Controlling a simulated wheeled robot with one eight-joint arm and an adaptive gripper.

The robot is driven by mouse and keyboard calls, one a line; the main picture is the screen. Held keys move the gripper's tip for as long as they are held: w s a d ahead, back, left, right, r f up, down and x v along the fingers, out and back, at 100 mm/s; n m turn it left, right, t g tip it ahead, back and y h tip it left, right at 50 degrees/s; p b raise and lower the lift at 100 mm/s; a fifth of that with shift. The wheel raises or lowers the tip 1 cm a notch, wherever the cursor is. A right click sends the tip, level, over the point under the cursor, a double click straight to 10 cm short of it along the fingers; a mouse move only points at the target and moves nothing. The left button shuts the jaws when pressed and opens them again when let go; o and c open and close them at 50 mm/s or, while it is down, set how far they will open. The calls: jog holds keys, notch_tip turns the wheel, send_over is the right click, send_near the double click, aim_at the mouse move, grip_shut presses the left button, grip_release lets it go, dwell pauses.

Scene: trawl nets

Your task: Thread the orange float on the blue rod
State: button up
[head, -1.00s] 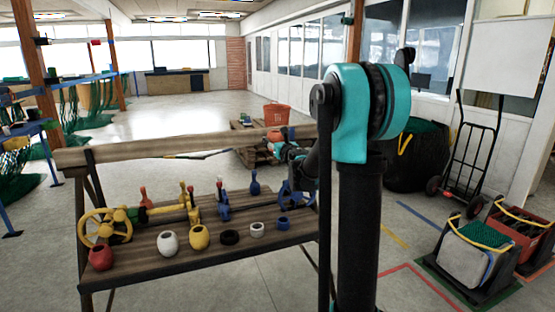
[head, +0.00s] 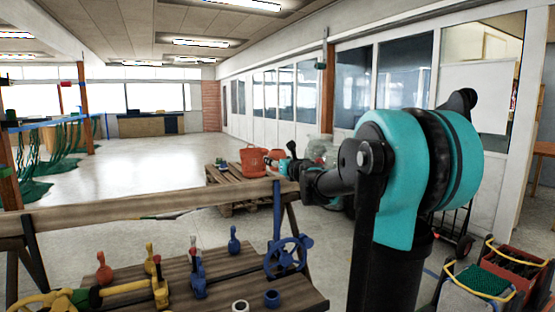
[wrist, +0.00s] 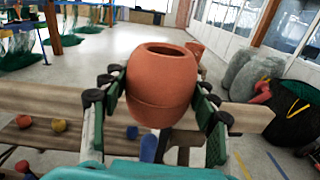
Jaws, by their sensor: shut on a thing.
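The orange float (wrist: 162,95), a rounded terracotta-coloured piece with a hole in its top, is held upright between the two fingers of my gripper (wrist: 160,88). In the head view my gripper (head: 287,165) is small, with the float (head: 276,155) at its tip, above the bench's rear beam. A blue rod (head: 277,208) stands upright by a blue handwheel, below my gripper in the picture; its distance from the float is hard to judge. In the wrist view a blue shape (wrist: 148,148) shows below the float, mostly hidden, perhaps the rod.
The wooden bench (head: 225,297) bears several coloured levers, a blue handwheel (head: 288,256), a blue ring (head: 272,298) and a white ring (head: 240,307). The wooden beam (head: 150,206) runs along its back. An orange bucket (head: 251,160) stands on a pallet behind.

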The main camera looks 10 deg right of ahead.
aim_at(279, 184)
jog(key=shift+f, duration=4.6)
jog(key=o, duration=1.2)
jog(key=shift+o, duration=0.2)
jog(key=v, duration=1.2)
